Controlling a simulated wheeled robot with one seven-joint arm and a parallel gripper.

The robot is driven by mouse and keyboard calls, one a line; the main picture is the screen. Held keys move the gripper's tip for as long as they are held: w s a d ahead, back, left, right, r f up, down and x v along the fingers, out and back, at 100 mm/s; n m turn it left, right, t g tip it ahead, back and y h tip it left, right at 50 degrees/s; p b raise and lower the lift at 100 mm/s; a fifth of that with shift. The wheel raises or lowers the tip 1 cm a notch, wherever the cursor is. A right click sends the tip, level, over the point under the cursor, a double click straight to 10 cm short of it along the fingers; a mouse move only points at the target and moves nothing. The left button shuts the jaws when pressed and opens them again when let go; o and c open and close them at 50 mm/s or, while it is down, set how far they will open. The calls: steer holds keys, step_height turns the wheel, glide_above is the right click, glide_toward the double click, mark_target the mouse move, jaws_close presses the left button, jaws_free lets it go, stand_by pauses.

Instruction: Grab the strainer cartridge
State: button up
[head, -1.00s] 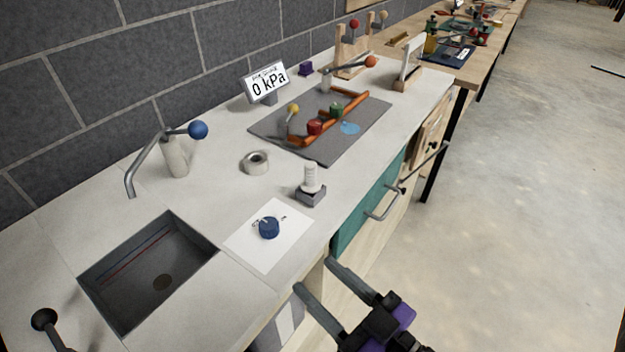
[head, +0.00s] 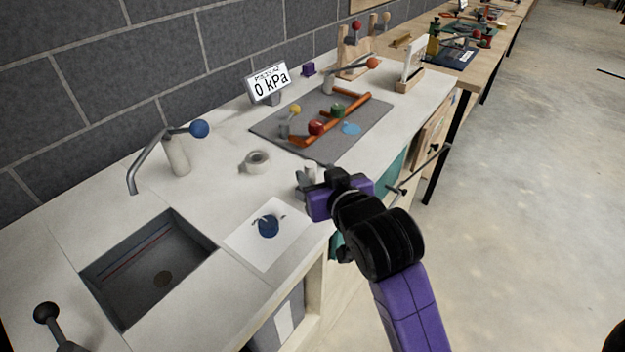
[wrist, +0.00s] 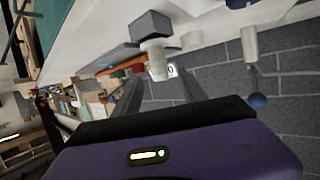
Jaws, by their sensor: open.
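The strainer cartridge looks to be the ribbed white cylinder (head: 310,170) standing upright in a small grey square holder on the worktop. My gripper (head: 303,182) is at this spot and covers most of the cylinder and holder in the head view. In the wrist view, which is turned over, the cylinder (wrist: 155,62) and grey holder (wrist: 152,25) lie ahead. My gripper (wrist: 157,80) is open there, with one finger to each side of the cylinder's line. I cannot tell whether the fingers reach around it or touch it.
A white sheet with a blue knob (head: 268,226) lies near the front edge, beside the sink (head: 150,270). A tape roll (head: 256,161) sits behind the gripper. A grey mat (head: 265,128) with orange pipework and the gauge sign (head: 268,82) are farther back.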

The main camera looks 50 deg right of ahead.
steer(key=shift+s+f, duration=0.1)
steer(key=shift+f, duration=0.3)
steer(key=shift+d+f+g, duration=0.15)
steer(key=shift+f+g, duration=0.05)
steer(key=shift+g, duration=0.1)
steer(key=shift+w+a+r+x, duration=0.1)
steer(key=shift+x, duration=1.75)
steer(key=shift+w+a+r+x, duration=0.1)
steer(key=shift+w+x, duration=0.05)
steer(key=shift+x, duration=1.65)
jaws_close()
